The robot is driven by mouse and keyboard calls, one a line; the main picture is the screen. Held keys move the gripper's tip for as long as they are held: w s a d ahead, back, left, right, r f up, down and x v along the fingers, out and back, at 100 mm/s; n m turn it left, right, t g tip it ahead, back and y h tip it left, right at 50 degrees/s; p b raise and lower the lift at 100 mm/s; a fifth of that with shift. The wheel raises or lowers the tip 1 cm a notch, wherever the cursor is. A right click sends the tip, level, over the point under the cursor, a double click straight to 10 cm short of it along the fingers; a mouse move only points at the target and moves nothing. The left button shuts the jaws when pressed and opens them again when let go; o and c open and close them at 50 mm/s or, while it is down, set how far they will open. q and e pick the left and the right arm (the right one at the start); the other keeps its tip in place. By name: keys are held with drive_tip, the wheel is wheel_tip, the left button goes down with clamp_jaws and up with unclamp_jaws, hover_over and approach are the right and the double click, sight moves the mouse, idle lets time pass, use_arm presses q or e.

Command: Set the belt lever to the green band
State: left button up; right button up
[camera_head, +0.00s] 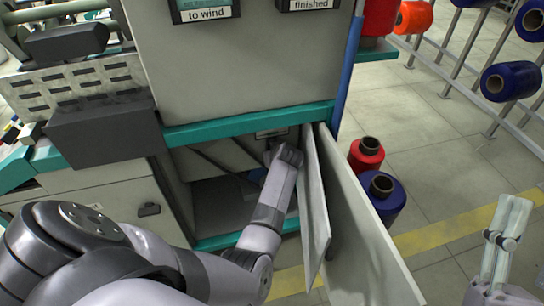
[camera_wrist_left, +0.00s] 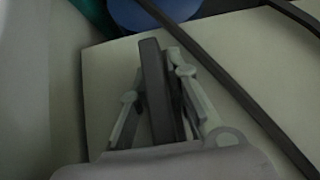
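My left arm reaches into the open lower compartment (camera_head: 215,205) of the machine in the head view, and its gripper is hidden in there. In the left wrist view a dark upright bar (camera_wrist_left: 153,75), which looks like the belt lever, stands between the fingers of my left gripper (camera_wrist_left: 157,62). The fingers converge and appear closed on the bar from both sides. No green band can be made out near the lever. My right gripper (camera_head: 512,218) is at the right edge of the head view, over the floor and away from the machine; its opening is unclear.
An open pale door panel (camera_head: 355,220) and a narrower one (camera_head: 313,200) stand close to the right of my left forearm. Red (camera_head: 366,158) and blue (camera_head: 385,195) spools stand behind them. In the wrist view a dark diagonal bar (camera_wrist_left: 230,85) runs right of the fingers.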

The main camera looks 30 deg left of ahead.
use_arm(q)
drive_tip(key=o, duration=0.3)
